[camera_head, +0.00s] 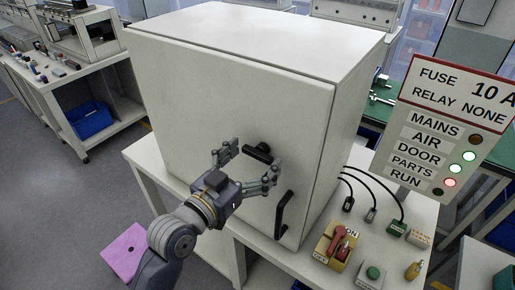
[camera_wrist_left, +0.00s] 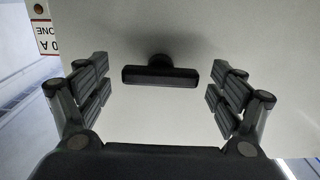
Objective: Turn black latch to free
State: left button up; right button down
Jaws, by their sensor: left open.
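The black latch (camera_head: 258,153) is a short bar on the front door of a large white cabinet (camera_head: 235,100). In the left wrist view the latch (camera_wrist_left: 160,75) lies level in the picture, with its round hub behind its upper edge. My left gripper (camera_head: 248,164) is open in front of the door, its fingers on either side of the latch. In the left wrist view the fingers of the left gripper (camera_wrist_left: 160,84) stand clear of both ends of the latch. A black door handle (camera_head: 283,214) is to the right of the gripper. My right gripper is not in view.
The cabinet stands on a white table (camera_head: 140,160). At the right are a red rotary switch (camera_head: 337,238), a green button (camera_head: 373,272), and several cables with plugs. A sign panel (camera_head: 450,125) with lit lamps stands at the right. A pink square (camera_head: 124,251) lies on the floor.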

pick_arm(q)
jog(key=shift+w+d, duration=0.4)
jog(key=shift+w, duration=0.2)
jog(key=shift+w+d, duration=0.1)
jog(key=shift+w, duration=0.05)
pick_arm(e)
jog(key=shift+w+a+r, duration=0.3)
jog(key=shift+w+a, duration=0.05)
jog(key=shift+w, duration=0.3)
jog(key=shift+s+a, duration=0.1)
pick_arm(q)
jog(key=c, duration=1.1)
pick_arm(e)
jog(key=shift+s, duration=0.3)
